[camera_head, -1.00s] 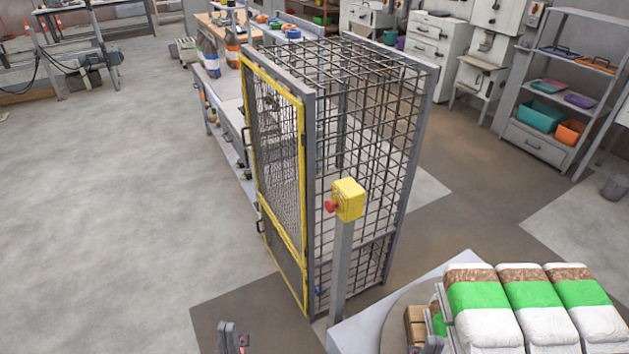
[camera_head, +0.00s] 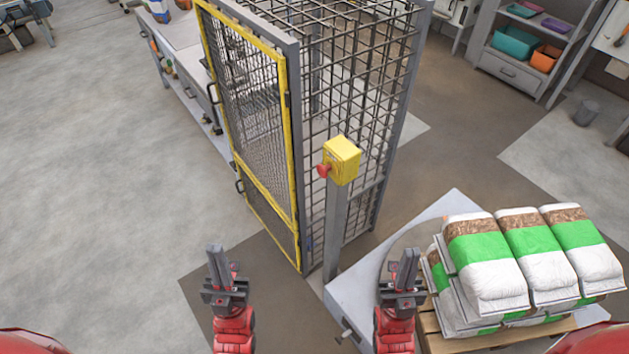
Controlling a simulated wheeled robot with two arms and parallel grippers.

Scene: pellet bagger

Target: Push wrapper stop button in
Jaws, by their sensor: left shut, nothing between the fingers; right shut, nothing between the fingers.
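The stop button (camera_head: 323,170) is a red knob on the left face of a yellow box (camera_head: 342,160). The box sits on top of a grey post (camera_head: 336,230) beside the wire cage. My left gripper (camera_head: 215,252) is shut and empty, pointing up the picture, below and to the left of the button. My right gripper (camera_head: 408,258) is shut and empty, below and to the right of the button, in front of the wrapper's grey base. Both grippers are clear of the button and the box. Whether the button is in or out is too small to tell.
A wire cage (camera_head: 372,90) with a yellow-framed mesh door (camera_head: 250,110) stands behind the post. On the right, stacked bags (camera_head: 485,260) with green bands lie on a wooden pallet (camera_head: 432,330) over the grey wrapper base (camera_head: 352,300). The floor to the left is open.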

